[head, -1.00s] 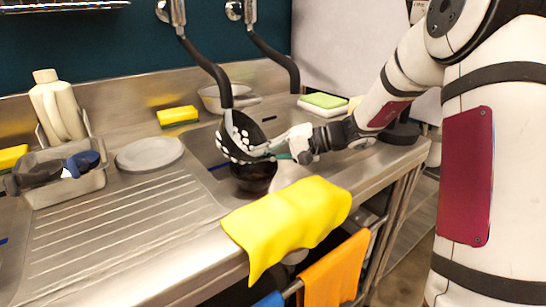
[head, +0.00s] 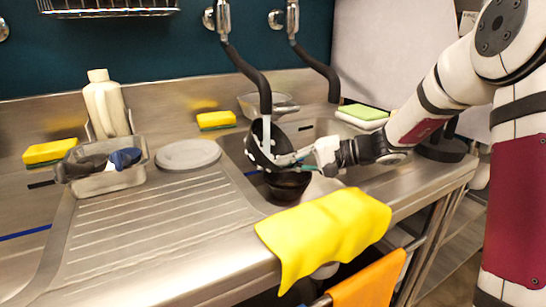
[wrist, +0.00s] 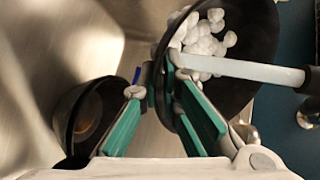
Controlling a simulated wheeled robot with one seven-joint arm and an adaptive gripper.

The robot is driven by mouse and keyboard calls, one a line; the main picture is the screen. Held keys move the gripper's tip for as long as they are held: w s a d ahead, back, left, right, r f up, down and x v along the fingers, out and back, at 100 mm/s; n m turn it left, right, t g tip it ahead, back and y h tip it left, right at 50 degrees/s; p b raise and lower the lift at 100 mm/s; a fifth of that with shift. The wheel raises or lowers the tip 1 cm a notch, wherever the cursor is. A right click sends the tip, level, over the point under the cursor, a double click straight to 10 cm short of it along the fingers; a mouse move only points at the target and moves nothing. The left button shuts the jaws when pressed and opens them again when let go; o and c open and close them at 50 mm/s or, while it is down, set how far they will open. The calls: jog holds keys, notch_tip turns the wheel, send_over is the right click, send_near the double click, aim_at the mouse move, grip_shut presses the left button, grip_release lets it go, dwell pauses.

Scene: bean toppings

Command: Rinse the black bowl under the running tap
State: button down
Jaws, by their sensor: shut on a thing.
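The black bowl (head: 257,152) is tilted steeply over the sink, under the left tap (head: 263,95). A pale water stream (head: 266,128) runs from that tap into it. In the wrist view the bowl (wrist: 262,35) shows several white round lumps (wrist: 203,45) inside, with the stream (wrist: 240,70) crossing in front of them. My gripper (head: 300,157) is shut on the bowl's rim from the right; its green-padded fingers (wrist: 160,115) lie on either side of the wall. A second dark bowl (head: 287,185) is below it in the sink, also in the wrist view (wrist: 88,118).
A yellow cloth (head: 325,230) hangs over the front edge. A bottle (head: 106,105), sponges (head: 216,120) and a clear container (head: 270,103) stand behind. A second tap (head: 320,65) hangs at right.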

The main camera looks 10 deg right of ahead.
jog(key=shift+w, duration=0.1)
jog(key=shift+w+d, duration=0.2)
jog(key=shift+w, duration=0.15)
jog(key=shift+s, duration=0.1)
jog(key=shift+s+a+b, duration=0.2)
jog(key=shift+s+b, duration=0.2)
jog(key=shift+b, duration=0.05)
jog(key=shift+w+d, duration=0.1)
jog(key=shift+w, duration=0.1)
jog(key=shift+w+d, duration=0.1)
jog(key=shift+w, duration=0.2)
jog(key=shift+s, duration=0.15)
jog(key=shift+s+a+b, duration=0.2)
jog(key=shift+s+b, duration=0.15)
jog(key=shift+b, duration=0.05)
jog(key=shift+d, duration=0.15)
